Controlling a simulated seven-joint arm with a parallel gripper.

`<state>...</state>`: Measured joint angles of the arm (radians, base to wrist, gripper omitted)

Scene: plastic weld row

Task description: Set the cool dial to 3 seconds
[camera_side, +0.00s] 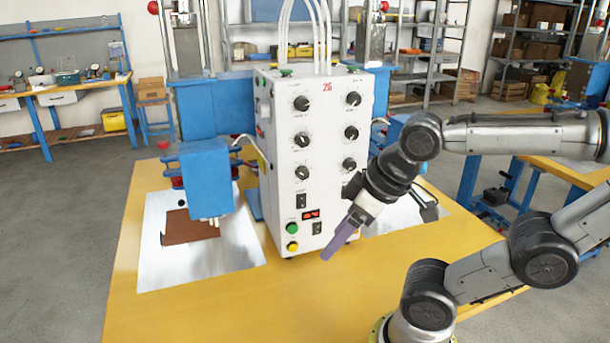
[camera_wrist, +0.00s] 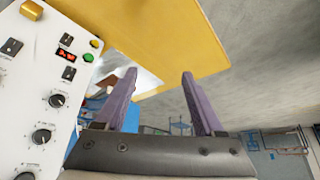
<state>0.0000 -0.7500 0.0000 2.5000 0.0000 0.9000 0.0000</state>
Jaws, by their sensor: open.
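The white control box (camera_side: 318,160) carries black dials in two columns. The left column has an upper dial (camera_side: 302,103), a middle dial (camera_side: 302,140) and a lower dial (camera_side: 302,172). The right column has an upper dial (camera_side: 353,98), a middle dial (camera_side: 351,132) and a lower dial (camera_side: 350,164). Their labels are too small to read, so I cannot tell which is the cool dial. My gripper (camera_side: 330,252) is in front of the box's lower right, pointing down-left, touching no dial. In the wrist view its purple fingers (camera_wrist: 159,80) are apart and empty; dials (camera_wrist: 58,100) show at left.
A red display (camera_side: 311,215), black switches, a green button (camera_side: 292,228) and a yellow button (camera_side: 292,246) sit low on the box. A blue press (camera_side: 207,175) stands left above a metal plate (camera_side: 165,268) with a brown piece (camera_side: 188,226). The yellow table (camera_side: 240,305) is clear in front.

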